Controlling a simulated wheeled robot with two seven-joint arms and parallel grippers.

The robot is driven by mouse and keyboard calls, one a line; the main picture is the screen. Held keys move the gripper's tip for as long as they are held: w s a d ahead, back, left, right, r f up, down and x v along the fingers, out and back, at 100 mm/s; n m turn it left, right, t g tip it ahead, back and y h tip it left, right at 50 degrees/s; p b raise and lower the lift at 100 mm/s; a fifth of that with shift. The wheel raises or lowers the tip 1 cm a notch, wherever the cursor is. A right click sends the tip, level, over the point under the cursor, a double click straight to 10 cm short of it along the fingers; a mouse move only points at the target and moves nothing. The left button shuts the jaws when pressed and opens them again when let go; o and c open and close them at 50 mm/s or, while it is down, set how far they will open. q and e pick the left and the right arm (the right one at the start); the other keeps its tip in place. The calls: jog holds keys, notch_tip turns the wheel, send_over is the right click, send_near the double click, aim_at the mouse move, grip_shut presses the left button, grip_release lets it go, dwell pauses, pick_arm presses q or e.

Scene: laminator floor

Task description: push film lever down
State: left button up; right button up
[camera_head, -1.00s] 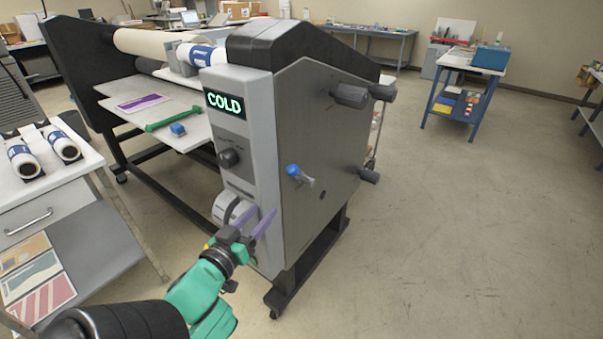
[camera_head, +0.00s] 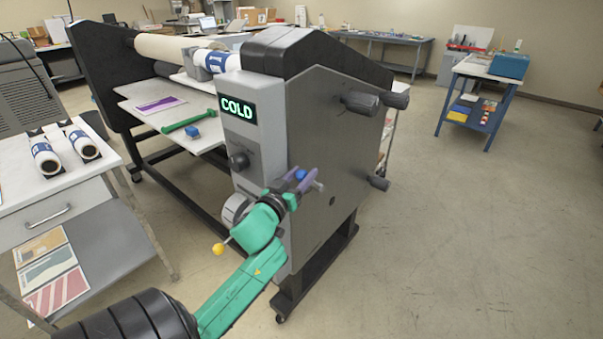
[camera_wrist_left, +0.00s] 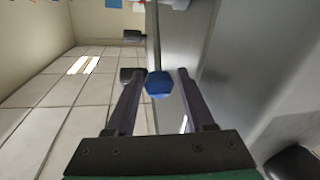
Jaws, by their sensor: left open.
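The lever with a blue knob (camera_head: 300,174) is on the dark side panel of the laminator (camera_head: 345,150). My left gripper (camera_head: 308,180) is at this lever, with its purple fingers on either side of the knob and partly covering it. In the left wrist view the blue knob (camera_wrist_left: 158,85) sits between the two open fingers (camera_wrist_left: 158,75). A gap shows on the right of the knob; whether the left finger touches it I cannot tell. My right gripper is not in view.
A yellow ball on a thin rod (camera_head: 218,249) shows beside my left forearm, low at the front panel. Dark roller ends (camera_head: 360,103) stick out higher on the side panel. A white cart with film rolls (camera_head: 45,160) stands left. The floor to the right is clear.

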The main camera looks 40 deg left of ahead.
pick_arm(q)
grip_shut()
dwell(1.4)
